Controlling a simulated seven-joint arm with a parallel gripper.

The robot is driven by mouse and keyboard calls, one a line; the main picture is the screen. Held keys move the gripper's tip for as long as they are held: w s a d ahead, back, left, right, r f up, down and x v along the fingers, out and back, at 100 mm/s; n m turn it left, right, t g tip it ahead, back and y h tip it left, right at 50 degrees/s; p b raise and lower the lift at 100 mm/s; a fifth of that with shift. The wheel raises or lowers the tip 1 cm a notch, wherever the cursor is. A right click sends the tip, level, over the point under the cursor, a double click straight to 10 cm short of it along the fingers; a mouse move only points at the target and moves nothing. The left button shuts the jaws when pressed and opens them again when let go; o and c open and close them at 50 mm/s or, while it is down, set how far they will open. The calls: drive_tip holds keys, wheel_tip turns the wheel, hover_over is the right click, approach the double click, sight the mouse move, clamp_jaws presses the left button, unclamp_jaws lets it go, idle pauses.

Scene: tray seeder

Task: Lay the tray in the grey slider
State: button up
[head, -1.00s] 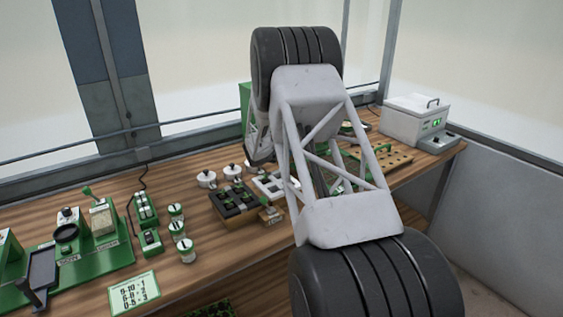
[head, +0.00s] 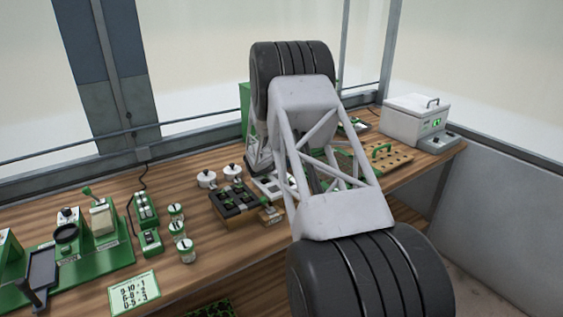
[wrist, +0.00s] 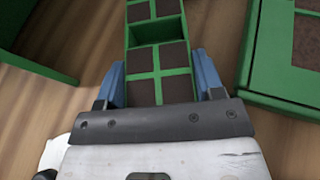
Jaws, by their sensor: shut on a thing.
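In the wrist view my gripper (wrist: 160,78) has its two blue fingers on either side of a narrow green tray (wrist: 157,68) with dark brown square cells. It is shut on the tray, whose far end runs out of the top of the picture. One cell space beyond the fingers looks open and green inside. In the head view my arm hides the gripper and the held tray. I cannot pick out the grey slider for certain; a pale grey frame with square openings (head: 268,184) is partly hidden behind my arm.
In the wrist view a green box (wrist: 40,62) is at left and a wider green tray with brown cells (wrist: 272,95) is close at right. In the head view a green station (head: 95,258), small jars (head: 180,230), a dark cell block (head: 238,200) and a white box (head: 415,118) stand on the bench.

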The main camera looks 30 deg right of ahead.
drive_tip(key=o, duration=0.8)
drive_tip(key=shift+f, duration=0.1)
drive_tip(key=shift+r, duration=0.2)
drive_tip(key=shift+v, duration=5.95)
drive_tip(key=shift+r, duration=0.15)
